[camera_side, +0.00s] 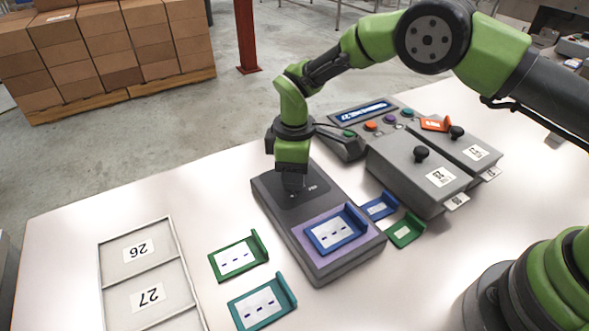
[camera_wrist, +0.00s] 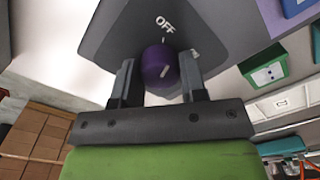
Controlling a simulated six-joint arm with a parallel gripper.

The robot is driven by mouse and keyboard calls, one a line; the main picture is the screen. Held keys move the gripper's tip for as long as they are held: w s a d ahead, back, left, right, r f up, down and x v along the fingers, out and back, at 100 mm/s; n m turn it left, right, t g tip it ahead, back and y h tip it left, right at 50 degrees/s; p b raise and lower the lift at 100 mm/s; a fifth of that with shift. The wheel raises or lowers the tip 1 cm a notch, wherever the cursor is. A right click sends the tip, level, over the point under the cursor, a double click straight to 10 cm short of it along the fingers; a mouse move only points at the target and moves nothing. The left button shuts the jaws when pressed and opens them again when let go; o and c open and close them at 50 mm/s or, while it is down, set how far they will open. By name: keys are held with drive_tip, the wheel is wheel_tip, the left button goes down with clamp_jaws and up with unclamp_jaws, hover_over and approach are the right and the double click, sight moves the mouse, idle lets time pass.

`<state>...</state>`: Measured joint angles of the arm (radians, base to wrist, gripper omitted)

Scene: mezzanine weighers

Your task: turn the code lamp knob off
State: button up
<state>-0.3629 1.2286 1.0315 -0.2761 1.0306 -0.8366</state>
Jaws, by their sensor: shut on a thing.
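The code lamp is a dark grey unit (camera_side: 335,268) in the middle of the table, with a blue card holder (camera_side: 337,231) on its purple pad. A purple knob (camera_wrist: 157,66) shows in the wrist view below a white OFF label and tick. The short white line on the knob is slanted, leaning right at its top, and is not clearly in line with the tick. My gripper (camera_wrist: 158,82) is shut on the knob, one finger on each side. In the side view my gripper (camera_side: 293,185) is down at the unit's back end and hides the knob.
Green (camera_side: 238,257) and teal (camera_side: 262,304) holders lie left of the unit. Small blue (camera_side: 379,207) and green (camera_side: 406,230) holders lie right. Grey boxes with black knobs (camera_side: 418,178) and a button console (camera_side: 352,147) stand behind. A tray marked 26 and 27 (camera_side: 150,271) lies left.

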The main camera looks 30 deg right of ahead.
drive_tip(key=shift+n, duration=1.6)
drive_tip(key=o, duration=0.9)
drive_tip(key=shift+o, duration=0.2)
wheel_tip(320, 180, up, 10)
